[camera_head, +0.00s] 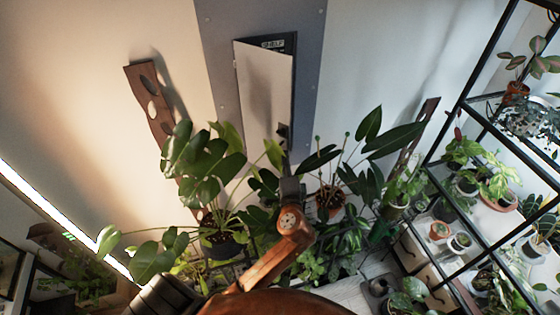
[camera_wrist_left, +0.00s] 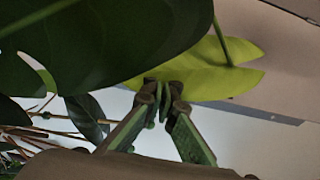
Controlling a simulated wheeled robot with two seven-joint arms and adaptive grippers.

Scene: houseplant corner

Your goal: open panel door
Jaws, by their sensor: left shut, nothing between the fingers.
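The white panel door (camera_head: 262,95) is on the grey wall strip in the head view. It stands ajar, with a dark gap and a small label along its top and a dark edge at its right. My left gripper (camera_head: 285,147) is at the door's lower right, partly hidden among leaves; I cannot tell whether it touches the door. In the left wrist view the left gripper (camera_wrist_left: 164,98) is shut and empty, with its fingertips against or just before a yellow-green leaf (camera_wrist_left: 205,70). My right gripper is not in view.
A large potted plant (camera_head: 203,160) stands left of my arm and another potted plant (camera_head: 330,195) stands right of it; their leaves crowd the door's lower part. A black-framed plant shelf (camera_head: 455,215) fills the right side. Brown wooden boards (camera_head: 152,105) lean against the wall.

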